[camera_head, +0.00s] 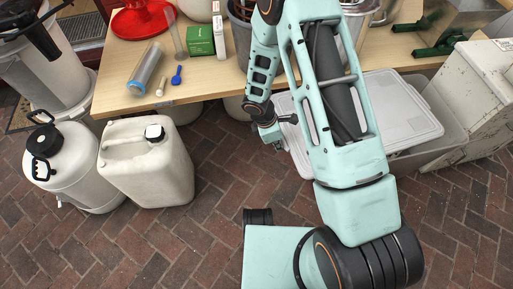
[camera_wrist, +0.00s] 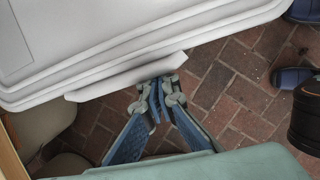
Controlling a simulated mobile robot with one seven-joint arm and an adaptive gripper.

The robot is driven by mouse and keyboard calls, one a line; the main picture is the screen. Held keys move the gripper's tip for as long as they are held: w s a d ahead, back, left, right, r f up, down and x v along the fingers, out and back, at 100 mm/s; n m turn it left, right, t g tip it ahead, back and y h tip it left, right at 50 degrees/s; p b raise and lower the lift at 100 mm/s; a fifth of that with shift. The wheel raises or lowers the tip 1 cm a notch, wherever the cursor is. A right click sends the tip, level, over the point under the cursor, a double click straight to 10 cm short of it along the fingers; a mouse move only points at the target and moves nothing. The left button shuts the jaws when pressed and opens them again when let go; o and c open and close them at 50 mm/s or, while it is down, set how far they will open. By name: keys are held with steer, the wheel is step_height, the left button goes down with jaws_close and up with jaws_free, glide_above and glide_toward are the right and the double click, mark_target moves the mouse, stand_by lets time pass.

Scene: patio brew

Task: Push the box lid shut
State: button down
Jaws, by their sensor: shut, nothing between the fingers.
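The box lid (camera_head: 405,112) is a pale grey plastic panel with a ribbed rim, below the table's front edge. The grey box (camera_head: 452,128) shows under and to the right of it, so the lid does not cover that side. My arm hides the lid's middle. My gripper (camera_head: 279,146) is at the lid's left edge, pointing down. In the wrist view the lid (camera_wrist: 120,45) fills the upper left, with a protruding lip. My gripper's fingers (camera_wrist: 160,92) are together and empty close to that lip; I cannot tell if they touch it.
The wooden table (camera_head: 120,85) stands behind, holding a green box (camera_head: 201,41) and a clear cylinder (camera_head: 146,68). A white jerrycan (camera_head: 150,170) and a white keg (camera_head: 75,175) stand at left. A worn white cabinet (camera_head: 475,95) is at right. Brick floor (camera_head: 215,220) is clear in front.

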steer(key=w+d+p, duration=0.1)
steer(key=w+d, duration=0.2)
steer(key=d, duration=0.9)
steer(key=shift+d, duration=0.2)
steer(key=shift+w, duration=0.1)
